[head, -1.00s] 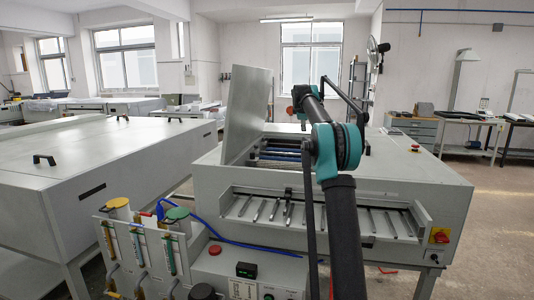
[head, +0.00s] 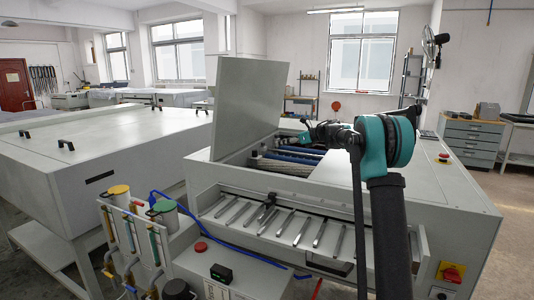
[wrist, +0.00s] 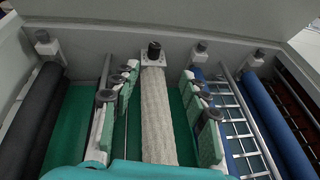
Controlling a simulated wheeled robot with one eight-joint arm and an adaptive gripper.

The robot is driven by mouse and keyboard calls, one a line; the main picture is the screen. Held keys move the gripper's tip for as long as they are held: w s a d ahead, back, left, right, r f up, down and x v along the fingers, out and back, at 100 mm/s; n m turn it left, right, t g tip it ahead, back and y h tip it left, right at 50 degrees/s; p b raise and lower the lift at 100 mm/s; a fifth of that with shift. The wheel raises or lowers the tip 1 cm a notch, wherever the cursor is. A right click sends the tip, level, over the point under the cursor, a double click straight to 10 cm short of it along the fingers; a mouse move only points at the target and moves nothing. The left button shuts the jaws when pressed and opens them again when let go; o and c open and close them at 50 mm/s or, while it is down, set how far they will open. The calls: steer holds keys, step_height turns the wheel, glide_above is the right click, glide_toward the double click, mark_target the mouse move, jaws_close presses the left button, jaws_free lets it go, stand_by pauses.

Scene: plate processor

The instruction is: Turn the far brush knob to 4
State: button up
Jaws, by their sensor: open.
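The far brush knob (wrist: 154,50) is a small black knob on a pale bracket at the far end of the beige brush roller (wrist: 157,115) in the wrist view. Its setting marks are too small to read. My gripper (wrist: 158,72) is open and empty, its green-padded fingers to the left and right of the brush roller, with the knob between and beyond them. I see no contact with the knob. In the head view my gripper (head: 322,132) hangs over the machine's open bay. The brush roller (head: 285,166) shows there; the knob is not clear.
A raised lid (head: 250,110) stands at the left of the bay. In the wrist view, the bay's far wall (wrist: 110,42) is close behind the knob. Similar knobs (wrist: 201,46) sit to its right, and a blue roller (wrist: 280,120) lies further right.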

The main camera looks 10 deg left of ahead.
steer(key=f, duration=0.1)
glide_toward(255, 153)
steer(key=x, duration=0.6)
steer(key=w+x, duration=0.1)
steer(key=x, duration=0.2)
steer(key=shift+w+f, duration=0.1)
jaws_close()
